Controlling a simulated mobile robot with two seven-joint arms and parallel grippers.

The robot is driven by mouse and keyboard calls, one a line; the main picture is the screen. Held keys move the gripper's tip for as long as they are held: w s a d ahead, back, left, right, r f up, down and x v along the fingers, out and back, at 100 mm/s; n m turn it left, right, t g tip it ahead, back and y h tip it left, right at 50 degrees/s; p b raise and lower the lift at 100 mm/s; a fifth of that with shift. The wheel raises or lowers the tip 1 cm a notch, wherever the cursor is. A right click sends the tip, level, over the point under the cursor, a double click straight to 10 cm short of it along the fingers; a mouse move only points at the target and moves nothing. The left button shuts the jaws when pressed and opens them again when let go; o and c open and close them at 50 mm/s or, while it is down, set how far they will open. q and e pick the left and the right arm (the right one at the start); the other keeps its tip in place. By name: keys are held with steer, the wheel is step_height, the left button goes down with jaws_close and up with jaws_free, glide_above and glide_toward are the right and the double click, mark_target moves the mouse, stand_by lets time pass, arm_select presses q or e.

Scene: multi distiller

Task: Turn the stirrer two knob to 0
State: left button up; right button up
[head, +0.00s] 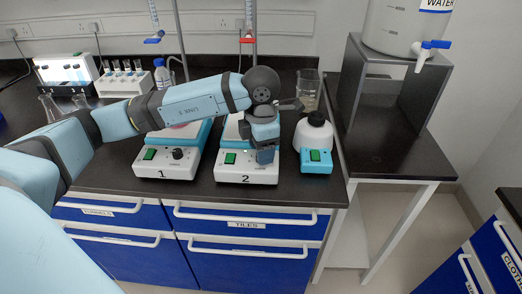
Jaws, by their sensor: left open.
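Stirrer two (232,178) is a white box with a blue top, marked "2", on the black bench. Its green switch (231,158) shows on the front face. My left gripper (265,156) points down in front of the right part of that front face, where it hides the knob. I cannot tell whether it touches the knob. The gap between the fingers is not clear from here. Stirrer one (165,173), marked "1", stands to the left with its black knob (178,153) and green switch in sight. My right gripper is not in view.
A grey stand (380,95) with a water tank (405,25) is at the right. Flasks and a test-tube rack (122,83) are at the left.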

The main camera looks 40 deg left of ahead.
arm_select(q)
step_height(320, 180, up, 13)
steer(key=p, duration=0.1)
steer(key=shift+f, duration=0.2)
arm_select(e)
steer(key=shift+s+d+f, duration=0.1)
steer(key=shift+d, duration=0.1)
